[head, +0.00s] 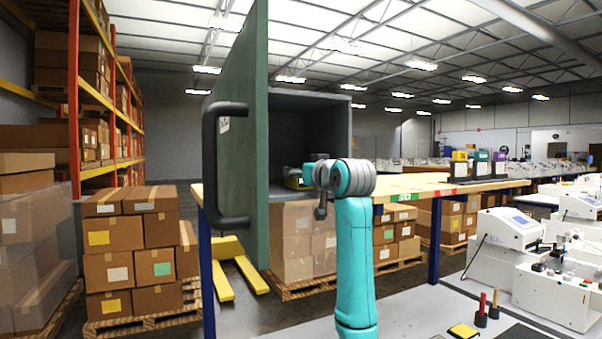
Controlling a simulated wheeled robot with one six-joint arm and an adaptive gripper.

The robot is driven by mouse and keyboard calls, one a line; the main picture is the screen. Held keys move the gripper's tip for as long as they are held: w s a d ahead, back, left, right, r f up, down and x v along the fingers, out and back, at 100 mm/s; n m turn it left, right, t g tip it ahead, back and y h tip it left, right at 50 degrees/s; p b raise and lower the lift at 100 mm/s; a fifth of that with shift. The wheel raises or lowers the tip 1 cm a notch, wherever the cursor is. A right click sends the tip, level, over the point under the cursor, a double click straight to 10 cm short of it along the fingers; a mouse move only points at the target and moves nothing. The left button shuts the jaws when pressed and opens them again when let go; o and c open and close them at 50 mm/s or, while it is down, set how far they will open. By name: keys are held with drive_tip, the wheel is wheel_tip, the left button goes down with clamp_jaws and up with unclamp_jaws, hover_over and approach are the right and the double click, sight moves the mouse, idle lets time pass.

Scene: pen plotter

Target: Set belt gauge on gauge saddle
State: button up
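My teal arm reaches up to the open cabinet (318,103), and its grey wrist (350,177) is in front of the opening. My gripper (306,174) is small and partly hidden behind the wrist, at the lower part of the cabinet mouth. A small yellow and dark thing (293,183) shows low in the cabinet, close to the gripper. I cannot tell whether it is the belt gauge or whether the gripper touches it. I cannot make out a gauge saddle for certain. A small yellow and black item (463,330) lies on the grey bench at the bottom.
The green cabinet door (245,130) stands open on the left, its dark handle (215,165) facing out. Yellow, green and purple-topped units (480,157) stand on the wooden table (415,182). Red and black upright tools (481,310) and white machines (505,245) are at right.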

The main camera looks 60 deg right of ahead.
drive_tip(key=shift+f, duration=0.1)
drive_tip(key=o, duration=1.3)
drive_tip(key=shift+f, duration=0.1)
drive_tip(key=v, duration=1)
drive_tip(key=shift+w+a+r, duration=0.25)
drive_tip(key=shift+r, duration=0.05)
drive_tip(key=shift+o, duration=0.4)
drive_tip(key=shift+s+a, duration=0.2)
drive_tip(key=shift+s, duration=0.1)
drive_tip(key=shift+w+d+f+g+y, duration=0.1)
drive_tip(key=shift+w+d+g+y, duration=0.3)
drive_tip(key=shift+w+d, duration=0.9)
drive_tip(key=shift+w+d+r+g+y, duration=0.15)
drive_tip(key=shift+w+d+g, duration=0.55)
drive_tip(key=shift+w, duration=1)
drive_tip(key=shift+w+d+f+g+y, duration=0.15)
drive_tip(key=shift+w+d+g+y, duration=0.2)
drive_tip(key=shift+w+d, duration=1)
